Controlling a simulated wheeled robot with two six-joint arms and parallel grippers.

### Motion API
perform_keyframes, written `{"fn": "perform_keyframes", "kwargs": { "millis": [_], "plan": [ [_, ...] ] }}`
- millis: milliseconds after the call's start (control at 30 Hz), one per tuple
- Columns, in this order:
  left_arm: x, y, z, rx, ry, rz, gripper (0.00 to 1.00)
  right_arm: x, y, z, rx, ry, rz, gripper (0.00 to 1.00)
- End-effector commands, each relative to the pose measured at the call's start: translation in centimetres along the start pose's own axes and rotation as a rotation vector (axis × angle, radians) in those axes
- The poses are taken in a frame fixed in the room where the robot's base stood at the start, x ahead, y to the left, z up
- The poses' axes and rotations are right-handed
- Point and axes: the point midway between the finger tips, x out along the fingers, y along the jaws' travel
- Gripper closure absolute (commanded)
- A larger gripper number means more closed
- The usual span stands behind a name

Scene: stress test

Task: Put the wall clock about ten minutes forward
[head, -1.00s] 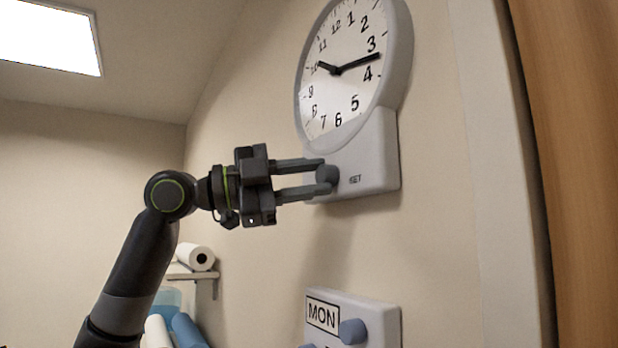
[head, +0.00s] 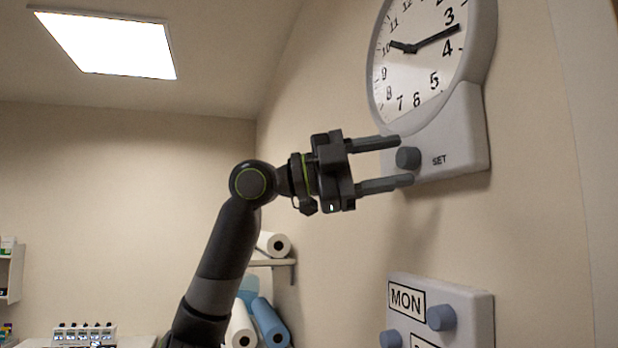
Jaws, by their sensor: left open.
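The white wall clock (head: 420,75) with a grey rim hangs at the upper right, its top cut off by the picture edge. Its short hand (head: 401,46) points near 10 and its long hand (head: 438,37) points between 3 and 4. Below the dial is a pale housing (head: 462,135) marked SET, with a round grey knob (head: 407,158) on it. My left gripper (head: 405,162) is open at the knob, one finger above it and one below. Gaps show between the fingers and the knob. My right gripper is out of view.
Below the clock is a wall panel (head: 465,300) with a MON label and blue-grey knobs (head: 441,317). A shelf (head: 275,262) with a paper roll (head: 273,244) is on the wall behind my arm, with white and blue rolls (head: 270,322) below. Wall between clock and panel is bare.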

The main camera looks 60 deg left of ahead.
Motion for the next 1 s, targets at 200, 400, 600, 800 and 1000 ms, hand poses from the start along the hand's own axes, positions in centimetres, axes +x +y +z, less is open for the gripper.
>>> {"fn": "perform_keyframes", "kwargs": {
  "millis": [200, 400, 600, 800, 1000],
  "plan": [
    [-3.2, 0.5, 0.2, 0.001, -0.001, -0.005, 0.49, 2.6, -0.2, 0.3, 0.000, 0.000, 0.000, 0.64],
    [-7.6, 0.5, 0.2, 0.001, -0.001, -0.007, 0.49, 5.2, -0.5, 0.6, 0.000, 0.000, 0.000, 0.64],
    [-12.3, 0.3, 0.1, 0.001, 0.000, -0.006, 0.49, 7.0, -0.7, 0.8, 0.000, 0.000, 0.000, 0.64],
    [-15.7, 0.1, 0.1, 0.000, 0.000, -0.004, 0.49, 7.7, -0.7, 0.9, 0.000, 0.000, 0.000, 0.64],
    [-17.0, 0.1, 0.1, 0.001, 0.000, 0.000, 0.49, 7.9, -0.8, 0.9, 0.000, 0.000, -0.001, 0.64]
  ]
}}
